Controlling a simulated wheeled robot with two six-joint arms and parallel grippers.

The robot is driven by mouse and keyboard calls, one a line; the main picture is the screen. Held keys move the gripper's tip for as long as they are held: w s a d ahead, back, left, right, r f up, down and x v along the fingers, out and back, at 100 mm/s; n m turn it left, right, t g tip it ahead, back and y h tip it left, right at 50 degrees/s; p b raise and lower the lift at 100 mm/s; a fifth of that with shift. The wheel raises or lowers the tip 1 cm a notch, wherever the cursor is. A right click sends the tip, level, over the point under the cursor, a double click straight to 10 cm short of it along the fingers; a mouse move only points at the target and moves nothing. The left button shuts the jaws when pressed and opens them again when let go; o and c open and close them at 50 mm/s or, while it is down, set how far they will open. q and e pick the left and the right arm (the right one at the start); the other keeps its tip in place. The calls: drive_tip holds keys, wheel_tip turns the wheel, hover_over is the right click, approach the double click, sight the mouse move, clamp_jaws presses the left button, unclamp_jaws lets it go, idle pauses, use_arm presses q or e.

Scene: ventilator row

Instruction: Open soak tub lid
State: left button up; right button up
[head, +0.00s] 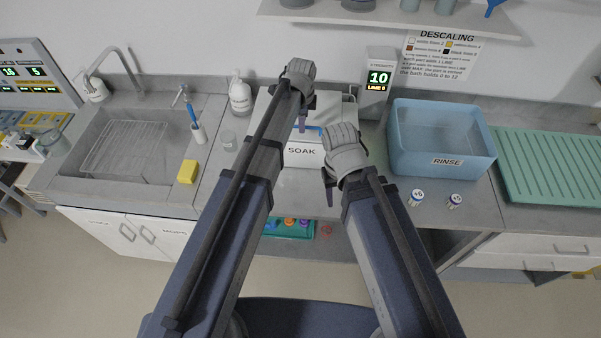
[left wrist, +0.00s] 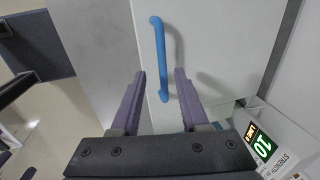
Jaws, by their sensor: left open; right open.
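The soak tub (head: 302,155) is a white box labelled SOAK at the middle of the counter. Its flat lid (left wrist: 225,40) is shut and carries a blue bar handle (left wrist: 158,50), which also shows in the head view (head: 313,128), partly hidden by my arms. My left gripper (head: 302,123) is over the lid at the handle. In the left wrist view its fingers (left wrist: 160,76) are open, with the handle's near end between them; I cannot tell whether they touch it. My right gripper (head: 328,189) is open and empty by the tub's front right side.
A blue rinse basin (head: 440,161) and a strength display (head: 378,80) reading 10 stand to the right. Two small labelled vials (head: 417,198) (head: 455,201) sit on the counter.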

use_arm(q)
wheel_tip(320, 180, up, 6)
drive_tip(key=s+f+p, duration=0.1)
drive_tip(key=p, duration=0.4)
drive_tip(key=s+f+n+g+b, duration=0.1)
drive_tip(key=s+f+n+b, duration=0.7)
drive_tip(key=s, duration=0.8)
drive_tip(key=shift+d+f+n+g+y+b, duration=0.3)
drive_tip(key=shift+d+f+n+y+b, duration=0.15)
drive_tip(key=shift+f+b, duration=1.05)
drive_tip(key=shift+r, duration=0.15)
drive_tip(key=w+r+m+t+p, duration=0.1)
drive_tip(key=w+r+m+p, duration=0.8)
drive_tip(key=w, duration=0.7)
drive_tip(key=shift+d+r+t+h+p, duration=0.3)
drive_tip(key=shift+r+h+p, duration=0.15)
drive_tip(key=shift+r+p, duration=0.4)
